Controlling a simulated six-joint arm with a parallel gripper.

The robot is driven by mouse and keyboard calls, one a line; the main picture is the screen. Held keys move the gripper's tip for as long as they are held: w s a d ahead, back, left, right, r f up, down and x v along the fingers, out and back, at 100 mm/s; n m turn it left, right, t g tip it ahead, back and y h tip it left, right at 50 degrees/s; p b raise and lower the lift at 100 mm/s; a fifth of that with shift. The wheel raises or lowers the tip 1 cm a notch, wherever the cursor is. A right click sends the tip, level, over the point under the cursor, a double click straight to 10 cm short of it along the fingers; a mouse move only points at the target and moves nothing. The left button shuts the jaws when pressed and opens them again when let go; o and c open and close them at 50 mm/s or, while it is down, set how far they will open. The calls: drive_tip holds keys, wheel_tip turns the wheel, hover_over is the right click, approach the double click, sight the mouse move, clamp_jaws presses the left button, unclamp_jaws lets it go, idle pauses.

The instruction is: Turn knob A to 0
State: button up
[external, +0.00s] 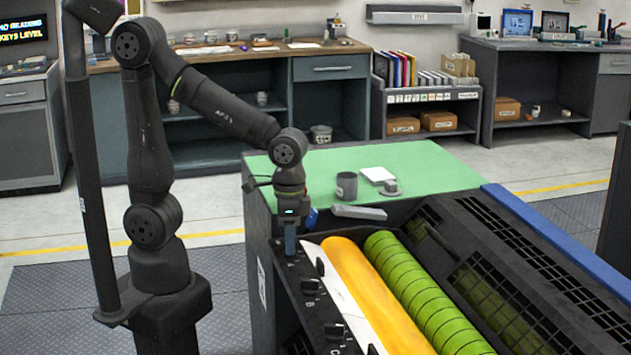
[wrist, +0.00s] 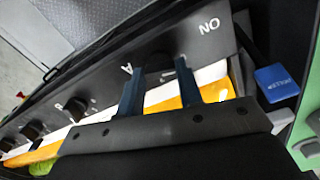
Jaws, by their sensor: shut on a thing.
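Knob A is a dark knob (wrist: 160,63) on the black control panel (wrist: 228,48). In the wrist view it sits between the two blue fingers of my gripper (wrist: 160,88), with the letter A printed beside it. My gripper is shut on the knob, and the fingers hide part of it. The knob's pointer and the scale mark it faces cannot be made out. In the external view my gripper (external: 290,240) points straight down at the far end of the panel, and the knob is hidden there.
Knob B (external: 310,286) and knob C (external: 335,331) follow along the panel. Beside it lie a white strip, a yellow roller (external: 370,290) and a green roller (external: 420,290). A blue tag (wrist: 277,83) is close to my gripper. A cup (external: 346,186) stands on the green top.

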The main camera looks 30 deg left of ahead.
drive_tip(key=o, duration=1)
drive_tip(key=shift+r, duration=0.15)
wheel_tip(320, 180, up, 17)
drive_tip(key=shift+r, duration=0.1)
wheel_tip(320, 180, down, 17)
drive_tip(key=shift+f, duration=0.2)
idle(0.5)
idle(0.3)
